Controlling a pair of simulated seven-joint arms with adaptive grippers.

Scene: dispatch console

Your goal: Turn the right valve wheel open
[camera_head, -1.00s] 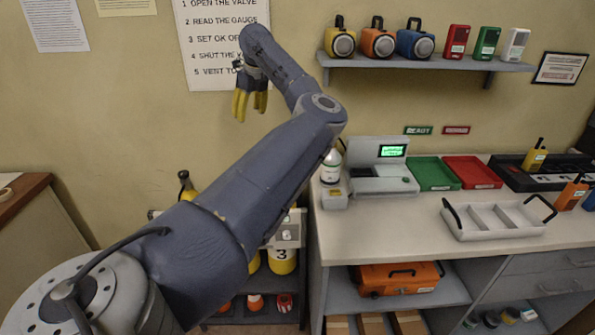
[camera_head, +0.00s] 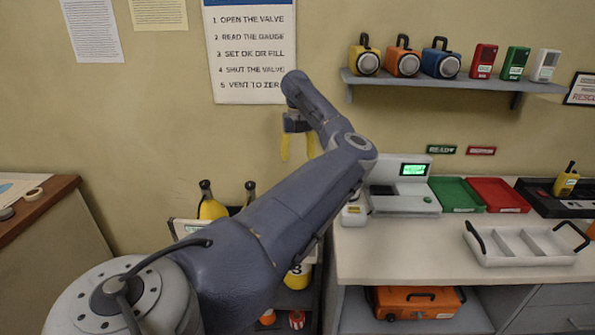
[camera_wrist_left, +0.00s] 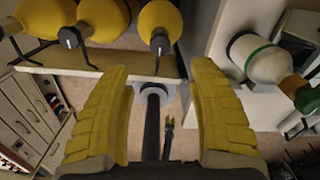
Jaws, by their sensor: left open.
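My left gripper (camera_head: 298,150) is open and empty, fingers pointing down, in front of the wall above the yellow cylinders; its fingers also frame the wrist view (camera_wrist_left: 160,72). In the head view two yellow cylinders with black tops show, a left one (camera_head: 212,209) and one further right (camera_head: 250,188). The cylinder marked 3 (camera_head: 297,277) is partly hidden by my arm. In the wrist view several yellow cylinders line the top; the right one (camera_wrist_left: 160,22) has a black knob (camera_wrist_left: 160,44) beyond the fingers, apart from them. Which part is the right valve wheel is unclear. My right gripper is out of view.
A pale rail (camera_wrist_left: 110,62) runs before the cylinders. The workbench (camera_head: 400,245) stands right of them, with a grey device (camera_head: 400,188) and white divided tray (camera_head: 520,247). A white-and-green bottle (camera_wrist_left: 262,60) is near the right finger. A wooden-topped table (camera_head: 35,205) stands left.

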